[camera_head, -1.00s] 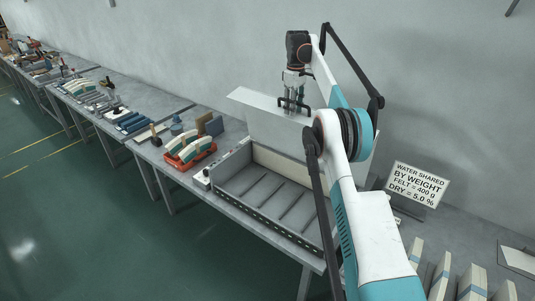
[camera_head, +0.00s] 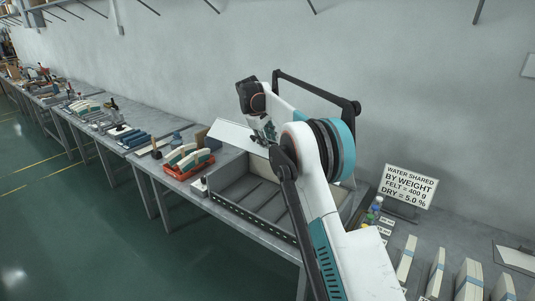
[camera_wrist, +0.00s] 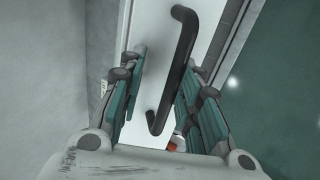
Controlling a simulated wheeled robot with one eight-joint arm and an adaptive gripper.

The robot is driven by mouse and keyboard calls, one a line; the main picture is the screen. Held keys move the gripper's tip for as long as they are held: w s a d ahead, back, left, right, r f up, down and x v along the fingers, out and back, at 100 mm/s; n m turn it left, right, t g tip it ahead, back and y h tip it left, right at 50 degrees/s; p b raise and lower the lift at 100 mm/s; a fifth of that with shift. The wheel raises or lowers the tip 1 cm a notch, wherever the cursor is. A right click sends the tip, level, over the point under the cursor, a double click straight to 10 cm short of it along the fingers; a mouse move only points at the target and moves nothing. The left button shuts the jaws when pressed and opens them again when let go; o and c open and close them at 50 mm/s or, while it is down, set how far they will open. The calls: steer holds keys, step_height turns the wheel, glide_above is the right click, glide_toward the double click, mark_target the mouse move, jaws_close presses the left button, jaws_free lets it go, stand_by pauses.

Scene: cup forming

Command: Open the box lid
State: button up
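The box (camera_head: 212,208) is a long grey tray on the bench, its ribbed inside visible from above. Its pale lid (camera_head: 232,134) is raised off the opening and shows at the back left of the box, partly hidden by my arm. My gripper (camera_head: 267,136) is at the lid, small and partly hidden in the head view. In the wrist view my gripper (camera_wrist: 160,80) has its teal-padded fingers spread apart. The pale lid surface (camera_wrist: 153,40) lies behind the handle.
A red-orange tray (camera_head: 190,169) of pale pieces stands left of the box. A sign (camera_head: 408,184), small bottles (camera_head: 375,207) and several pale blocks (camera_head: 437,273) are to the right. The wall (camera_head: 420,80) is close behind the bench.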

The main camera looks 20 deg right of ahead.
steer(key=shift+s+a+f+h+b, duration=0.35)
steer(key=shift+a+f, duration=0.15)
steer(key=shift+f, duration=0.1)
steer(key=p+v, duration=0.7)
steer(key=v, duration=0.8)
steer(key=shift+s+a+r, duration=0.25)
steer(key=shift+s, duration=0.25)
stand_by(0.7)
stand_by(0.5)
